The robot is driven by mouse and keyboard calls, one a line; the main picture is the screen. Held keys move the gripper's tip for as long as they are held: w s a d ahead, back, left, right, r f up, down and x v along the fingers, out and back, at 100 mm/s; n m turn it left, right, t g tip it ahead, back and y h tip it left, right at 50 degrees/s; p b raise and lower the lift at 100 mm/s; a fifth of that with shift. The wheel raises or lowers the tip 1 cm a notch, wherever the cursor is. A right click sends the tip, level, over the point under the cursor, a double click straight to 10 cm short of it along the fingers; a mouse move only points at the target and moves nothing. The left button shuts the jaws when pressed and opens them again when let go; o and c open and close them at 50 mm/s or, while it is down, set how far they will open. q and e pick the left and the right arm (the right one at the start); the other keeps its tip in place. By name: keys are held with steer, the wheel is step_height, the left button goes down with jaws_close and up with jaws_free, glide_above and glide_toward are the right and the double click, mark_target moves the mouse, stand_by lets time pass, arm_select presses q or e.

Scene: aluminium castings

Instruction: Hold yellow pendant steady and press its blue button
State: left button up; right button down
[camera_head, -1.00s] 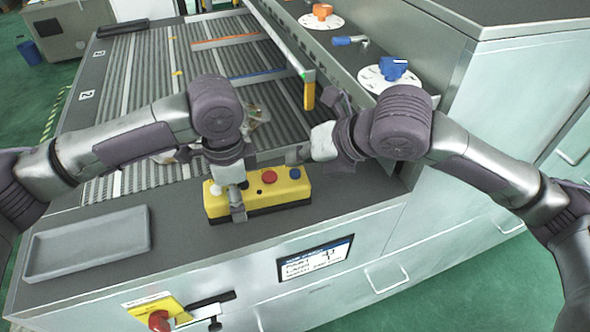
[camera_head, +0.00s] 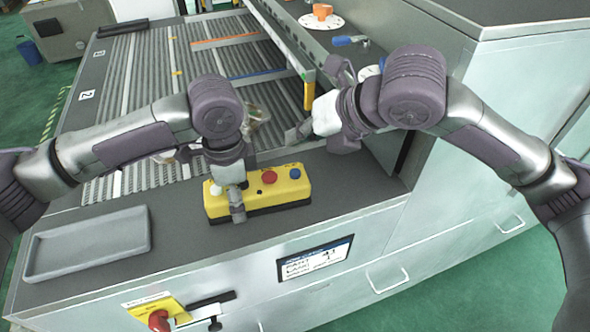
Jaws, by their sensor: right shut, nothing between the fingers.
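The yellow pendant (camera_head: 283,193) lies on the grey front ledge of the machine, with a red button (camera_head: 269,177) and a blue button (camera_head: 295,173) on its top. The blue button is near its right end and is uncovered. My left gripper (camera_head: 236,203) straddles the left part of the pendant from above, one finger against its front side. Its other finger is hidden behind the pendant. My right gripper (camera_head: 293,136) is shut and empty, above and behind the blue button, clear of the pendant.
A grey tray (camera_head: 88,266) stands on the ledge to the left. A slatted bed (camera_head: 140,75) lies behind the pendant. A panel with an orange knob (camera_head: 322,11) and a blue lever (camera_head: 350,40) is behind my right arm. The ledge right of the pendant is clear.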

arm_select(q)
steer(key=o, duration=1.6)
steer(key=shift+c, duration=0.2)
steer(key=shift+r, duration=0.1)
